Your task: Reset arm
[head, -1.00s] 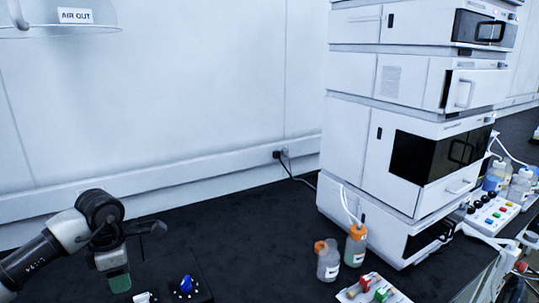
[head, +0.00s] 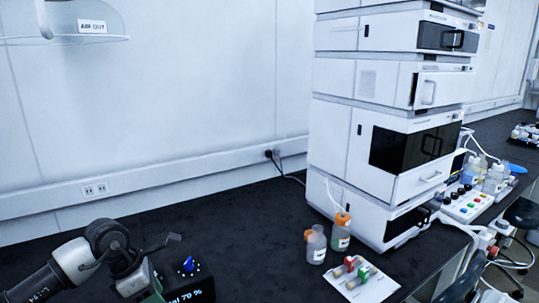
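My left arm comes in at the lower left of the head view. Its wrist and the upper part of the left gripper (head: 134,283) sit over the black bench, just left of a blue knob (head: 188,264). A dark green part shows below the wrist at the bottom edge. The fingertips are cut off by the frame, so I cannot tell whether this gripper is open or shut. My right gripper is not in view.
A black display (head: 190,292) reading "70 %" stands beside the knob. Two orange-capped bottles (head: 316,245) (head: 341,234) and a white tray (head: 378,290) of small coloured items stand before the chromatography stack (head: 333,133). The bench (head: 215,225) between knob and bottles is clear.

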